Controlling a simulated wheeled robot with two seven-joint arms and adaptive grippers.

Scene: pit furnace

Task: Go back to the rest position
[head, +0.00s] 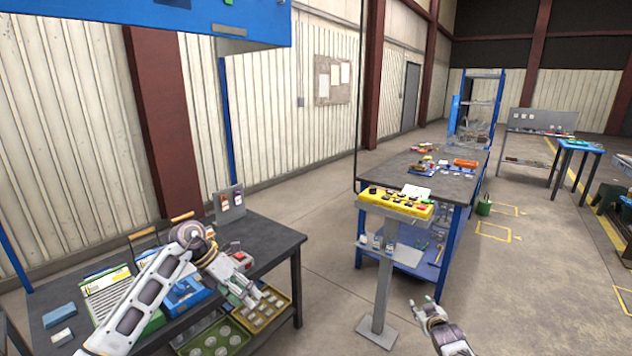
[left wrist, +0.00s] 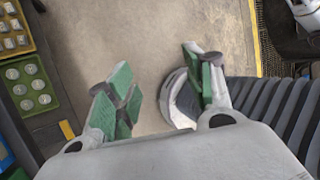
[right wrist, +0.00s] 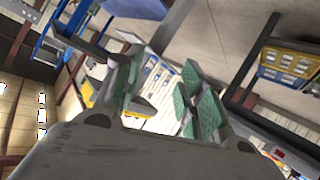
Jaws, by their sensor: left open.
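A yellow button panel (head: 398,203) stands on a grey pedestal (head: 383,300). A blue-legged table (head: 452,240) is behind it.

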